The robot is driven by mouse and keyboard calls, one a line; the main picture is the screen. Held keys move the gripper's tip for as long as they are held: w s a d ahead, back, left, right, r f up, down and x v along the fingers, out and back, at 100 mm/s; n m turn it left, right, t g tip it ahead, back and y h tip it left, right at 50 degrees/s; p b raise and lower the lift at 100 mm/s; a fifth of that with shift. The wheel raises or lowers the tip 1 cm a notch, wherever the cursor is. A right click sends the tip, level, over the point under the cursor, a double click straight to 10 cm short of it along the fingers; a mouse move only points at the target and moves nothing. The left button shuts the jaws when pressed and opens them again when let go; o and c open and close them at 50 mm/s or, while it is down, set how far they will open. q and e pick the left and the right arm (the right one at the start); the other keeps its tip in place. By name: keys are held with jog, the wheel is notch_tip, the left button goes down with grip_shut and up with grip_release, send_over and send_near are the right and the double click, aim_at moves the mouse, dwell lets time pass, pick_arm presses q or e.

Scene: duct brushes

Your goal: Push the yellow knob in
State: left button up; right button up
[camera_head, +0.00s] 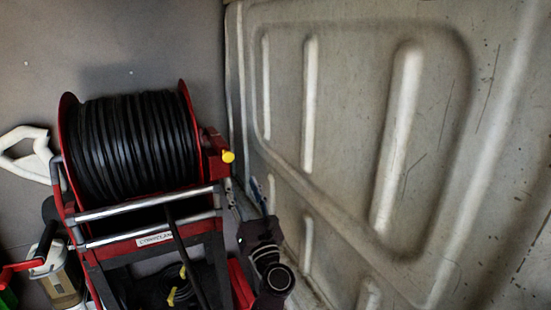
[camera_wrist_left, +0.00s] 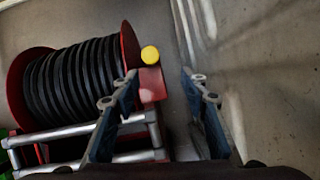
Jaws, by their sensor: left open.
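The yellow knob (camera_head: 228,157) is a small round cap on the red bracket (camera_head: 214,143) at the right side of the hose reel. It also shows in the left wrist view (camera_wrist_left: 150,55), beyond the fingertips and left of the middle of the gap. My left gripper (camera_head: 243,182) is open and empty, just below and right of the knob in the head view. In the left wrist view its two blue-grey fingers (camera_wrist_left: 160,77) are spread wide. I see no contact with the knob. My right gripper is not in view.
The reel (camera_head: 130,145) carries black hose between red discs on a frame with silver bars (camera_head: 150,200). A ribbed grey metal panel (camera_head: 345,130) stands close on the right. A white handle (camera_head: 28,155) and a red-handled item (camera_head: 22,265) lie left. Yellow fittings (camera_head: 172,296) sit below.

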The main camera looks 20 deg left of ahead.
aim_at(229, 158)
pick_arm(q)
jog(key=w+a+r+n+p, duration=0.2)
jog(key=a+r, duration=0.1)
jog(key=w+a+r+n+g+y+p, duration=0.1)
jog(key=a+r, duration=0.1)
jog(key=shift+w+a, duration=0.2)
jog(key=shift+w, duration=0.1)
jog(key=shift+w+a+r, duration=0.1)
jog(key=shift+w, duration=0.1)
jog(key=shift+w+a+p, duration=0.1)
jog(key=shift+a+p, duration=0.15)
jog(key=shift+p, duration=0.05)
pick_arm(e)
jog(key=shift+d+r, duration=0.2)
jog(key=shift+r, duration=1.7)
pick_arm(q)
grip_shut()
